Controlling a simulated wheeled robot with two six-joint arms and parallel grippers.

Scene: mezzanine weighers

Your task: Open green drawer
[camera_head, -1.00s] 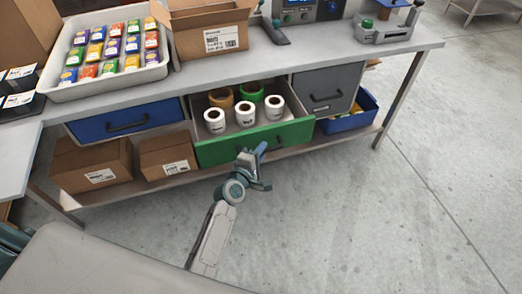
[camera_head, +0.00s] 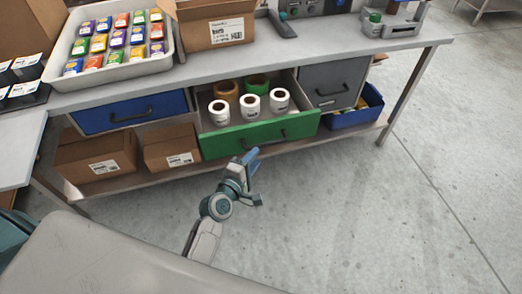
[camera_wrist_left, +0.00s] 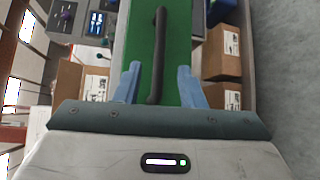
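The green drawer (camera_head: 262,138) is pulled out from under the bench in the head view, with rolls of white, tan and green tape (camera_head: 251,104) inside. Its dark handle (camera_head: 268,138) is on the front panel. My left gripper (camera_head: 254,176) is in front of and below the drawer, apart from it. In the left wrist view, its two blue fingers (camera_wrist_left: 160,85) are spread apart, with the green drawer front (camera_wrist_left: 178,50) and the dark handle (camera_wrist_left: 158,55) beyond them. Nothing is held between the fingers. My right gripper is not in view.
A blue drawer (camera_head: 130,112) is on the left and a grey drawer (camera_head: 330,85) on the right. Cardboard boxes (camera_head: 97,160) and a blue bin (camera_head: 352,116) sit on the lower shelf. The bench (camera_head: 300,48) carries a tray of packets (camera_head: 64,44). The floor on the right is clear.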

